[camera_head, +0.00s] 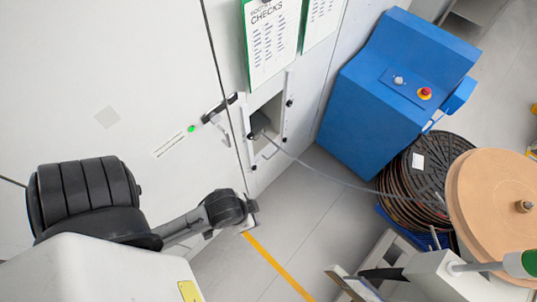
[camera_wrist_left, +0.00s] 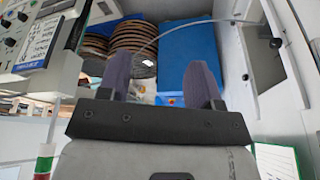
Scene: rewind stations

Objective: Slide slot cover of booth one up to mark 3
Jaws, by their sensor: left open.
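A tall slot opening (camera_head: 267,113) in the pale wall has a light frame with several black knobs. A cable runs out of it. The slot also shows at the right of the left wrist view (camera_wrist_left: 263,62). I cannot tell which pale panel at the slot is the cover, and I cannot read any marks. My left gripper (camera_head: 250,212) is low in front of the wall, below the slot and apart from it. In the left wrist view its two fingers (camera_wrist_left: 158,75) stand wide apart with nothing between them. My right gripper is not in view.
A blue cabinet (camera_head: 385,90) with a red button stands right of the slot. Coiled cable reels (camera_head: 425,170) and a tan reel (camera_head: 495,200) lie further right. A check sheet (camera_head: 270,45) hangs above the slot.

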